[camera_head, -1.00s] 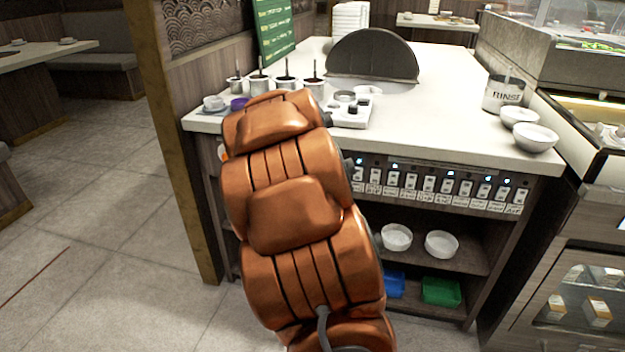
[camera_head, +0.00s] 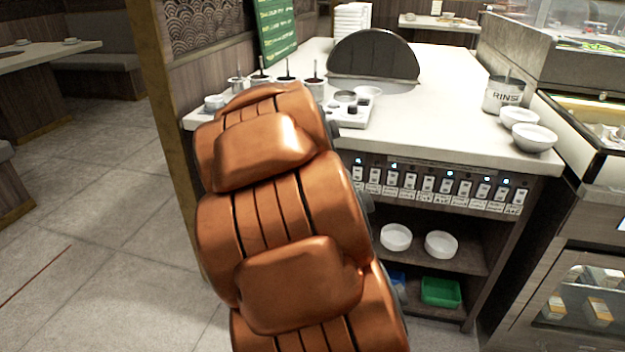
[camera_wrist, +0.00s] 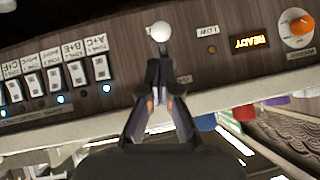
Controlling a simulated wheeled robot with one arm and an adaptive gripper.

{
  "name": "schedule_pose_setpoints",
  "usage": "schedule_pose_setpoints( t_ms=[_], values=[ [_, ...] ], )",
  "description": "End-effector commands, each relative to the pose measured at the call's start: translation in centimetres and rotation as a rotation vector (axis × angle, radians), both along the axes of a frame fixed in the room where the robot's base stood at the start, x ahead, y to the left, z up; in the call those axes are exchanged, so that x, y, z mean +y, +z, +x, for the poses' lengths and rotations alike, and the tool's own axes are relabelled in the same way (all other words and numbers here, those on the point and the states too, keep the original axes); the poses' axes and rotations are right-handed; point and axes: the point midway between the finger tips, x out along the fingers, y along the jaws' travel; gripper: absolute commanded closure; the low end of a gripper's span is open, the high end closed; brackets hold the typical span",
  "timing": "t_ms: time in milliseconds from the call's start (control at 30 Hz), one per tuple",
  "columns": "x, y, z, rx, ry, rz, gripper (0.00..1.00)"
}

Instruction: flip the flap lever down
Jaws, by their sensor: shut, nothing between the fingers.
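In the wrist view, a white ball-ended lever (camera_wrist: 161,31) sits on the dark wood-grain front panel. The view is upside down, as the panel's lettering shows. My gripper (camera_wrist: 159,62) is shut and empty, with its dark fingertips just below the ball in the picture. I cannot tell whether they touch it. The tips hide part of the lever's stem, so its tilt is unclear. In the head view, my arm hides both the lever and the gripper. A dark half-round flap or lid (camera_head: 373,57) stands up on the counter.
Labelled switches (camera_wrist: 55,78) with blue lights line the panel. A lit READY sign (camera_wrist: 249,43) and an orange knob (camera_wrist: 299,25) are at the other side. The counter (camera_head: 440,115) holds a white tray (camera_head: 352,115), sauce pots and a RINSE container (camera_head: 504,95).

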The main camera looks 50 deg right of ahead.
Motion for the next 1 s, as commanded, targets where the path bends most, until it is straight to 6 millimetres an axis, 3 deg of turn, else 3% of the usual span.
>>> schedule_pose_setpoints(
  t_ms=[300,1000],
  values=[
    [1.6,1.2,-0.7,0.000,0.001,0.000,1.00],
    [1.7,1.3,-0.8,0.003,0.002,0.002,1.00]
  ],
)
